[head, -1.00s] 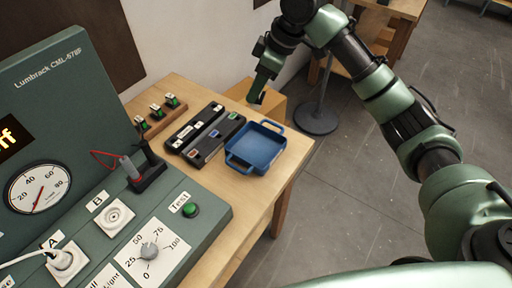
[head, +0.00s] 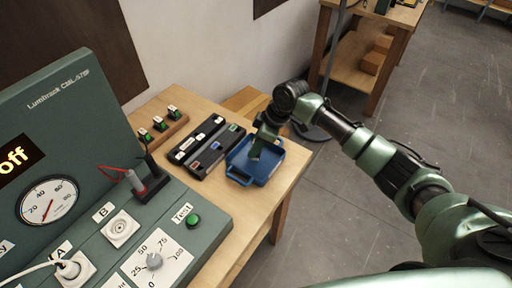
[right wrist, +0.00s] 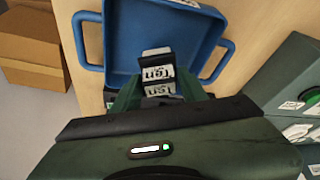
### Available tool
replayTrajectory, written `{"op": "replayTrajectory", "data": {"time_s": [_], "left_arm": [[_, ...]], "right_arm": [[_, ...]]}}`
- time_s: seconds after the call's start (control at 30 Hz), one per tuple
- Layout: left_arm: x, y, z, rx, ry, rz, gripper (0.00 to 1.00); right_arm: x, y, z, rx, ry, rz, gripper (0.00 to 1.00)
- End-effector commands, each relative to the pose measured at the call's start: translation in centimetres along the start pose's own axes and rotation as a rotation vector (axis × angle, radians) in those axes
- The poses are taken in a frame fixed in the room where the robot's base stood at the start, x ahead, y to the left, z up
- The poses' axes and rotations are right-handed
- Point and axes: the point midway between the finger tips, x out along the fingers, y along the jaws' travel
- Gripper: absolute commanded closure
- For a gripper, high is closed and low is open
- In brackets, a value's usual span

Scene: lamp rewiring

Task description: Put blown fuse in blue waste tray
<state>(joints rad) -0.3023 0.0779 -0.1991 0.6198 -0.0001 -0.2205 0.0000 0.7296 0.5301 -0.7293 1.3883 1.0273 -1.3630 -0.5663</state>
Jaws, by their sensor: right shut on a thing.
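The blue waste tray (head: 262,182), with a handle at each end, sits on the wooden table near its right edge. My right gripper (head: 257,153) is over the tray, pointing down. In the right wrist view it is shut on a small dark fuse (right wrist: 157,66) with a white printed label. The blue tray (right wrist: 213,33) shows behind and below the fuse there. I cannot tell how high the fuse is above the tray floor. The fuse is mostly hidden by the gripper in the head view. My left gripper is out of view.
A black case (head: 207,146) with coloured labels lies just left of the tray. Several green-and-black parts stand in a wooden rack (head: 160,130) behind it. The green test panel (head: 190,240) fills the left; its display reads "off". A cardboard box (right wrist: 30,50) shows beyond the table.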

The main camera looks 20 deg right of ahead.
Motion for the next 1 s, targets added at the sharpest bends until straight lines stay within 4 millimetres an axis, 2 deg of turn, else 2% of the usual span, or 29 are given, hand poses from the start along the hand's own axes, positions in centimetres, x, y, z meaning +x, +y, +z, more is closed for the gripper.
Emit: {"op": "replayTrajectory", "data": {"time_s": [0.1,0.2,0.57,0.6,0.67,1.0], "left_arm": [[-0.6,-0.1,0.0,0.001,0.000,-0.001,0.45],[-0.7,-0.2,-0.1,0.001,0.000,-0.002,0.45],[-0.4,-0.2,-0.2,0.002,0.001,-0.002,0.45],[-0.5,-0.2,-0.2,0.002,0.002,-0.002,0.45],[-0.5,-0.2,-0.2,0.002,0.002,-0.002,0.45],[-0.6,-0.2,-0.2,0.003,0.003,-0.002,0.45]], "right_arm": [[1.6,-0.1,0.7,0.002,-0.002,-0.004,0.98],[2.4,0.0,1.0,0.000,-0.001,-0.001,0.98],[2.8,0.0,1.1,0.000,0.000,-0.001,0.98],[2.7,0.0,1.1,0.000,0.000,0.000,0.49],[2.7,0.0,1.1,0.000,-0.001,0.000,0.35],[2.4,0.0,1.0,-0.001,0.000,0.000,0.35]]}}
